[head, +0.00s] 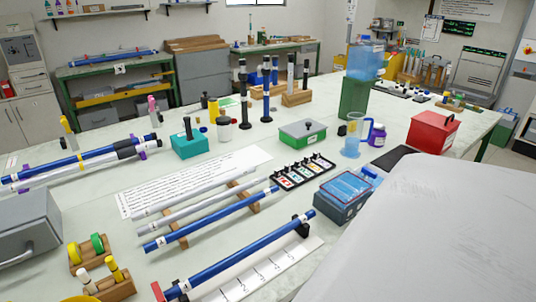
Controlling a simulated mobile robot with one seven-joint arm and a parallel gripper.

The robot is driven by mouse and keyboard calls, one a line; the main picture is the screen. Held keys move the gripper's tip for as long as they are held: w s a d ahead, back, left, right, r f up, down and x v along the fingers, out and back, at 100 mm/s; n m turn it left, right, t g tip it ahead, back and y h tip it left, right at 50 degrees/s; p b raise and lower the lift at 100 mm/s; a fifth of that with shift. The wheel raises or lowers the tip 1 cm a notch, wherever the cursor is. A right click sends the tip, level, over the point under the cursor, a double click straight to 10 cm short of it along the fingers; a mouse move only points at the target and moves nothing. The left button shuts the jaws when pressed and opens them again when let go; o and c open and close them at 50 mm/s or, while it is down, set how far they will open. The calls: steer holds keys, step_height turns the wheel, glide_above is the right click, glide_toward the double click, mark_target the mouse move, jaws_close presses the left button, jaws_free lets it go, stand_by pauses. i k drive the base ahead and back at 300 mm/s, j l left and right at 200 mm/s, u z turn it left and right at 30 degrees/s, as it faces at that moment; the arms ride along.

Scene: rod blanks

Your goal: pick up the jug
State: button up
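The jug (352,145) is a clear, pale blue vessel that stands upright on the long table, right of the middle of the head view. A blue handle shows on its right side. A purple jar (378,135) stands close to its right. A small dark object (341,130) is just at its left. My gripper is not in view. A large pale grey surface, which seems to be part of my arm, fills the lower right corner and does not cover the jug.
A green box with a grey lid (302,132) is left of the jug, and a red box (432,132) is to the right. A tall green container (354,96) under a blue water bottle (364,60) stands behind. A blue-lidded tub (342,195) and long blue rods (210,220) lie in front.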

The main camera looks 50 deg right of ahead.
mark_target(354, 129)
steer(key=l+z, duration=0.1)
steer(key=z, duration=2)
steer(key=i+l, duration=0.25)
steer(key=l, duration=0.2)
steer(key=i+l, duration=0.25)
steer(key=l, duration=0.25)
steer(key=i+l, duration=0.3)
steer(key=l, duration=0.15)
steer(key=i+l, duration=0.25)
steer(key=l, duration=0.2)
steer(key=i+l, duration=0.25)
steer(key=l, duration=0.2)
